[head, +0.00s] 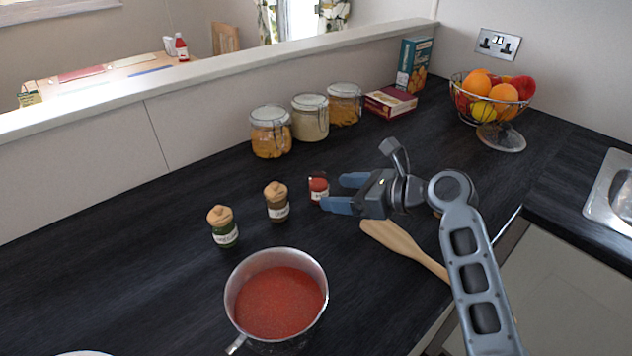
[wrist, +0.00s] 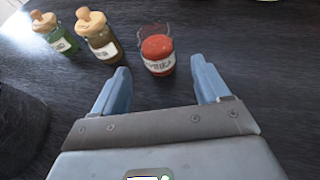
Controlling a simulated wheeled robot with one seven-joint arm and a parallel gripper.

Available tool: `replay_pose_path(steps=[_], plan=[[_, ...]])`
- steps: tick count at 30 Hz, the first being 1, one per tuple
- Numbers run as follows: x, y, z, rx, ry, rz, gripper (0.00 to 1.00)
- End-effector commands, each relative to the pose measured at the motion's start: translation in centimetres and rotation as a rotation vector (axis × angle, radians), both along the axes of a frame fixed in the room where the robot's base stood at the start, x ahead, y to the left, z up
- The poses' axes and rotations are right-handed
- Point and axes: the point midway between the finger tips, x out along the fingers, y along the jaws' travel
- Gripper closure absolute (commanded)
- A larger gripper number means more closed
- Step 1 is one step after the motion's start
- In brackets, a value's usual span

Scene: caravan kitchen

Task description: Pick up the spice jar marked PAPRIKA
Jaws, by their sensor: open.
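The spice jar with red contents and a white label, which appears to read PAPRIKA, (head: 319,189) stands upright on the dark worktop in the head view. It also shows in the wrist view (wrist: 158,54), ahead of the gap between my fingers. My gripper (head: 337,193) is open and empty, with its blue fingers pointing at this jar from the right. The wrist view shows the two fingertips (wrist: 158,72) on either side of the jar's line.
Two cork-topped jars, one brown (head: 277,203) and one green (head: 223,228), stand left of the red jar. A pot of red sauce (head: 280,300) is in front. A wooden spoon (head: 402,243) lies below my gripper. Several storage jars (head: 310,118) stand behind.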

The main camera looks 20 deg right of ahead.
Motion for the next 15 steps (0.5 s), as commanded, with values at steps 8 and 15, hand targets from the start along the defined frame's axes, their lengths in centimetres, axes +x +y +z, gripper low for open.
replay_pose_path(steps=[8,15], plan=[[2.1,1.5,-0.9,-0.001,-0.001,0.000,0.25],[4.8,3.3,-1.9,-0.002,-0.001,0.000,0.25]])
